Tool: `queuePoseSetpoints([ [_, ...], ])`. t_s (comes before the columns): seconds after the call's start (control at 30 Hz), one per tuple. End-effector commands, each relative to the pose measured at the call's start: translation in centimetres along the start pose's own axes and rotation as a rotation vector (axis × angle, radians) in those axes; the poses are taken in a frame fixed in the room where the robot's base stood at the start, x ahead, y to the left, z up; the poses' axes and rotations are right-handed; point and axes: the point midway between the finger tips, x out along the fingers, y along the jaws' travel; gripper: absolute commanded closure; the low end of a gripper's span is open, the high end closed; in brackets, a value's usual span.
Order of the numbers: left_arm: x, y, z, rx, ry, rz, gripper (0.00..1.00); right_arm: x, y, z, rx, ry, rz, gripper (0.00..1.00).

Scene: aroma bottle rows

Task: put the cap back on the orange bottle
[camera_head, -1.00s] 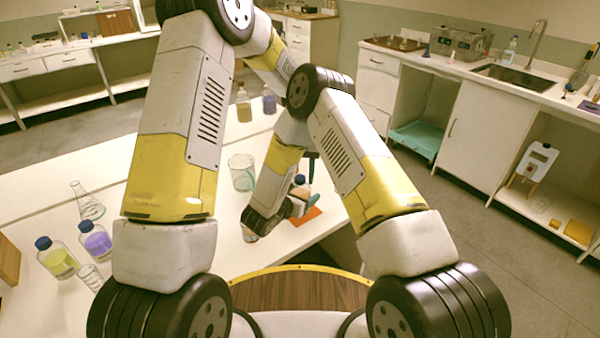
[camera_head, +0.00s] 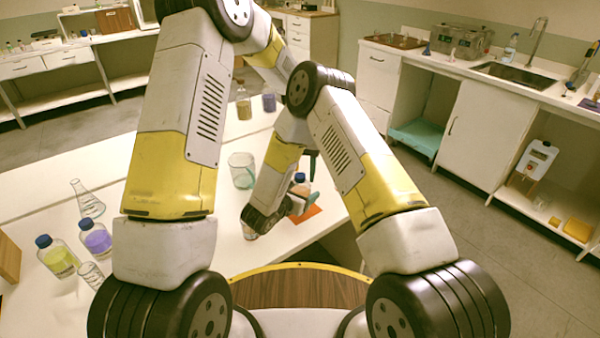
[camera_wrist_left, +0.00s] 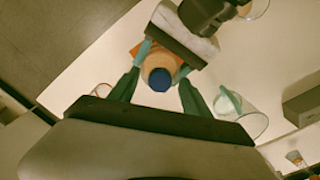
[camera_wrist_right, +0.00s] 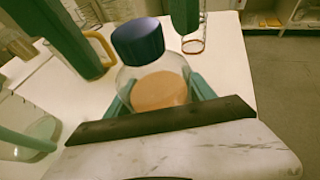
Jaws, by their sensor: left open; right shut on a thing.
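The orange bottle (camera_wrist_right: 160,90) is clear with orange liquid, and its blue cap (camera_wrist_right: 138,40) sits on its neck in the right wrist view. My right gripper (camera_wrist_right: 160,95) is shut on the bottle's body and holds it slightly tilted in that view. In the head view the bottle (camera_head: 300,184) shows small beside the right gripper (camera_head: 304,200). My left gripper (camera_wrist_left: 159,80) is open, with its dark green fingers on either side of the blue cap (camera_wrist_left: 159,80). Whether they touch the cap cannot be told.
An orange mat (camera_head: 308,214) lies on the white table near its edge. A glass beaker (camera_head: 242,170) stands left of the right forearm. Bottles with yellow (camera_head: 57,258) and purple (camera_head: 96,238) liquid and a flask (camera_head: 88,200) stand at the left.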

Motion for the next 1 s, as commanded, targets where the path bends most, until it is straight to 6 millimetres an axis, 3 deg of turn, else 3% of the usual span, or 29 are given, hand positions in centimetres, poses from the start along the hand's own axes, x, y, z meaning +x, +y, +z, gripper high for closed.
queuePoseSetpoints([
  [0.23, -1.4, 0.0, -0.1, 0.000, 0.004, 0.000, 0.44, 0.0, 0.0, 0.0, 0.000, 0.001, 0.000, 1.00],
  [0.7, -10.5, 0.0, -0.1, 0.000, 0.003, 0.000, 0.44, 0.0, 0.0, 0.0, 0.000, 0.001, 0.000, 1.00],
  [1.0, -12.0, 0.0, 0.0, 0.000, 0.000, 0.000, 0.44, 0.0, 0.0, 0.0, 0.000, 0.001, 0.000, 1.00],
])
